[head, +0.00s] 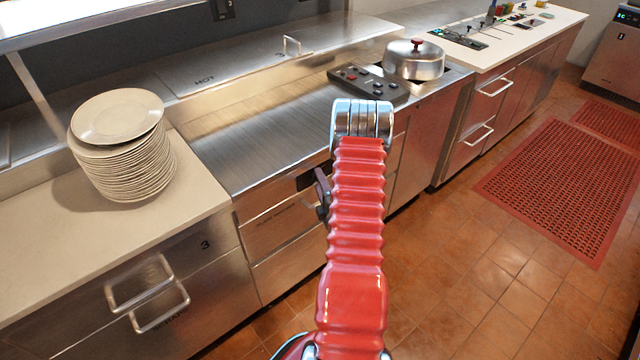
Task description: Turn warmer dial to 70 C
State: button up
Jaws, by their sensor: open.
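The warmer is a steel drawer unit (272,232) under the steel counter, with small, unreadable lettering on its front. A small dark panel (305,181) shows at the unit's upper right, just left of my red arm. I cannot make out the dial or its setting; my arm covers that part of the front. My gripper (321,194) shows only as a dark piece sticking out left of the arm, close to the panel. It is open. Most of it is hidden behind the arm, and I cannot tell whether it touches anything.
A stack of plates (120,160) stands on the left counter. A dark control box (368,84) and a lidded steel pot (414,62) with a red knob sit at the back. Drawer handles (160,306) stick out at lower left. The tiled floor at right is clear, with red mats (560,185).

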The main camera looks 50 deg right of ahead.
jog(key=shift+c, duration=0.4)
jog(key=c, duration=1)
jog(key=shift+o, duration=0.2)
